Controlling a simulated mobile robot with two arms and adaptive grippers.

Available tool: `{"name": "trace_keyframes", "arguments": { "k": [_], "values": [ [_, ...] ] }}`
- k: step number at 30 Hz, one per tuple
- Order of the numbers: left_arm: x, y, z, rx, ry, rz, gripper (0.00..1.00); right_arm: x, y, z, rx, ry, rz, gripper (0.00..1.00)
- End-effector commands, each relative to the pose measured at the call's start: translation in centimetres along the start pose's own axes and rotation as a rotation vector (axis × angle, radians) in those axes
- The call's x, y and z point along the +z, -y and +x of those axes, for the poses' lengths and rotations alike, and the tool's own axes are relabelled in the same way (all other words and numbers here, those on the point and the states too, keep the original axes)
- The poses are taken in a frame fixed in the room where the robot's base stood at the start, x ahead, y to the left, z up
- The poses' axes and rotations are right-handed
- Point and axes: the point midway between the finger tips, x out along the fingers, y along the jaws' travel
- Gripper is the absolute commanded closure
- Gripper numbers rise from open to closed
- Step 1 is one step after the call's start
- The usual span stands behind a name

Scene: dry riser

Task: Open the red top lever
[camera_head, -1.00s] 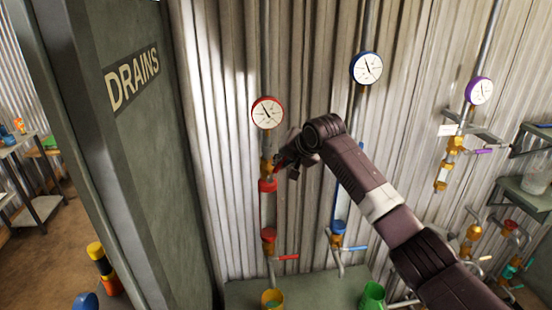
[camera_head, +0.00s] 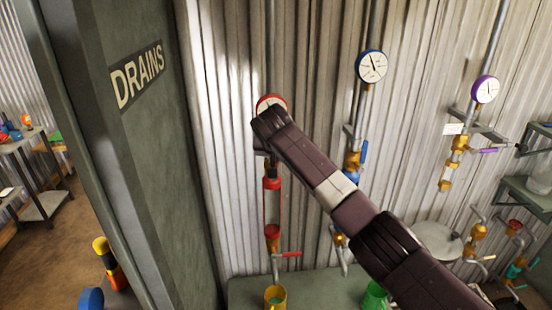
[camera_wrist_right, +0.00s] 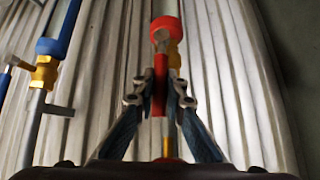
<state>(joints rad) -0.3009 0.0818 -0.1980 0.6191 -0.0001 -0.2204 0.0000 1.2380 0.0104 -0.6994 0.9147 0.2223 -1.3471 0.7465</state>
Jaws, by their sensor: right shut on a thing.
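The red top lever (camera_wrist_right: 160,72) shows in the wrist view as a red bar between my right gripper's fingertips (camera_wrist_right: 161,97). The right gripper is shut on it. A red collar (camera_wrist_right: 166,28) of the same pipe stands just beyond the lever. In the head view, my right arm hides the lever and most of the gripper. The red-rimmed gauge (camera_head: 268,100) is partly covered by my wrist. The upper red collar (camera_head: 272,183) shows below my wrist. My left gripper is not in view.
A lower red lever (camera_head: 289,254) sits further down the same pipe. To its right are the blue gauge (camera_head: 371,66) and upper blue lever (camera_head: 364,151). A green DRAINS partition (camera_head: 150,180) stands close on the left. A yellow cup (camera_head: 275,297) is below.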

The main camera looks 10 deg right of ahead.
Motion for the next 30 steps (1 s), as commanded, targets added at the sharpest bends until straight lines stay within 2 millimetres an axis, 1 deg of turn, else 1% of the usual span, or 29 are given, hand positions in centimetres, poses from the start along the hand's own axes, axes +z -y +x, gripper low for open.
{"name": "trace_keyframes", "arguments": {
  "k": [8, 9, 13, 14, 23, 26, 30],
  "values": [
    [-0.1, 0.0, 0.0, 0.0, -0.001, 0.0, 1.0, 0.0, 0.0, 0.0, 0.0, 0.0, 0.0, 1.0],
    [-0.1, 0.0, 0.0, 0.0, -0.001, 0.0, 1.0, 0.0, 0.0, 0.0, 0.0, 0.0, 0.0, 0.87],
    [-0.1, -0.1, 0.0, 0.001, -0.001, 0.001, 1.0, 0.0, 0.0, 0.0, 0.0, 0.001, 0.001, 0.73],
    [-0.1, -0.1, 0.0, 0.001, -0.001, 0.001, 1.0, 0.0, 0.0, 0.0, -0.001, 0.001, 0.001, 0.71],
    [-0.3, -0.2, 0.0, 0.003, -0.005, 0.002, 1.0, 0.0, 0.0, -0.1, -0.001, 0.001, 0.001, 0.71],
    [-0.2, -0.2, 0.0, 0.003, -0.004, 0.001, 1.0, 0.0, 0.1, -0.8, -0.003, -0.001, 0.001, 0.71],
    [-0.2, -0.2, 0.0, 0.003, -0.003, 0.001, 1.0, 0.0, 0.1, -2.5, -0.003, -0.002, 0.001, 0.71]
  ]
}}
